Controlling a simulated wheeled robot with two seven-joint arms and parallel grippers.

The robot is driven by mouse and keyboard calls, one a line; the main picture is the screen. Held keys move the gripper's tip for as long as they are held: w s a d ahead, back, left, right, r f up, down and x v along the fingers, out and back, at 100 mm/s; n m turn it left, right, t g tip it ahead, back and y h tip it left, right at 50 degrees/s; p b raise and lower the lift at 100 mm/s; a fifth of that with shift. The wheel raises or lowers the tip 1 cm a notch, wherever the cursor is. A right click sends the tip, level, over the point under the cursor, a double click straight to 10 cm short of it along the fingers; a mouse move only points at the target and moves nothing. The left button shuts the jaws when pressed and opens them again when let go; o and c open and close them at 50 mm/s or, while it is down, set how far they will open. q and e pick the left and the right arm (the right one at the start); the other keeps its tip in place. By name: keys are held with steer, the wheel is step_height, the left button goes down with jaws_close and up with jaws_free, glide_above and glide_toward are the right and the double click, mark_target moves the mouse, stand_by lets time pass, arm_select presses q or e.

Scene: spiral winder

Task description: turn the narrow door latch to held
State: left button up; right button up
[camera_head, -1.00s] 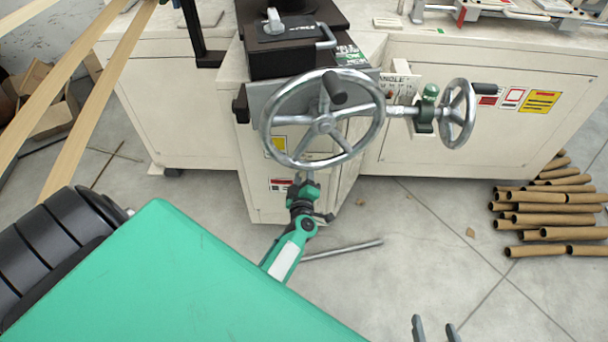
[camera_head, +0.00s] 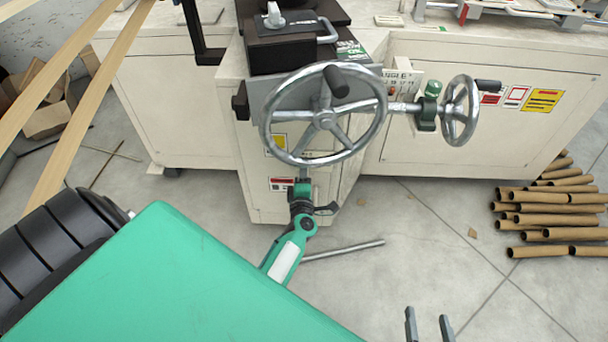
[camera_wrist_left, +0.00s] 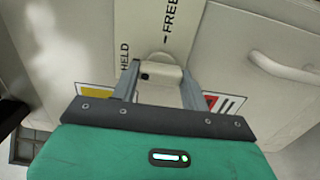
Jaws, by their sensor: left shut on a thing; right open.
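The latch (camera_wrist_left: 160,73) is a cream knob on a pale plate marked HELD on the left and FREE at the upper right in the left wrist view. My left gripper (camera_wrist_left: 159,82) is shut on it, one grey finger at each side. Which mark the latch points to, I cannot tell. In the head view my left gripper (camera_head: 302,187) is at the narrow front of the cream cabinet, just below the large handwheel, and the latch is hidden there. My right gripper (camera_head: 428,325) is open and empty at the bottom edge, over the floor.
The large handwheel (camera_head: 325,120) stands out above my left gripper, with a smaller handwheel (camera_head: 459,110) to its right. Cardboard tubes (camera_head: 560,208) lie on the floor at the right. A metal rod (camera_head: 345,249) shows by my left arm.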

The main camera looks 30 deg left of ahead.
stand_by(0.4)
arm_select(q)
steer(key=o, duration=1)
steer(key=shift+s, duration=0.1)
steer(key=p+v, duration=0.1)
steer(key=v, duration=1.2)
steer(key=shift+s+d, duration=0.2)
steer(key=shift+d, duration=0.05)
arm_select(e)
steer(key=shift+d+f+g+h, duration=0.2)
steer(key=shift+d+g+h, duration=0.1)
steer(key=shift+d+g, duration=0.2)
steer(key=shift+d+f+g+h, duration=0.15)
steer(key=shift+d+g+h, duration=0.15)
steer(key=shift+d+g, duration=0.2)
